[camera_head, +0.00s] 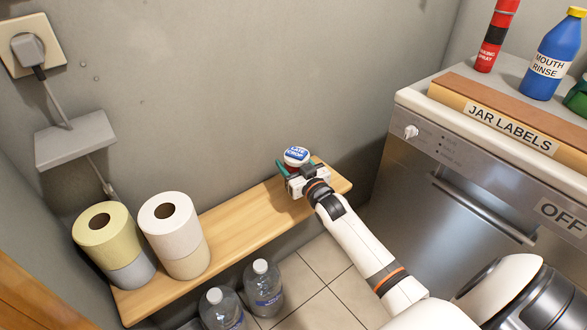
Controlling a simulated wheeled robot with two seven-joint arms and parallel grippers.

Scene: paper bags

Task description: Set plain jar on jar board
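A small jar (296,157) with a white lid and a blue label, its wording too small to read surely, shows a little red below the lid. It is at the right end of a wooden shelf. My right gripper (301,172) is at this jar, with a teal finger on its left side; the gripper hides most of the jar, and whether it is shut on it cannot be told. A wooden board (482,99) with a sign reading JAR LABELS lies on the appliance top. No plain jar is clearly identifiable. My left gripper is not in view.
Paper rolls (174,222) are stacked at the left of the shelf (244,222). Water bottles (263,286) stand below it. A red can (496,38) and a blue mouth rinse bottle (551,62) stand behind the board on the appliance (470,185).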

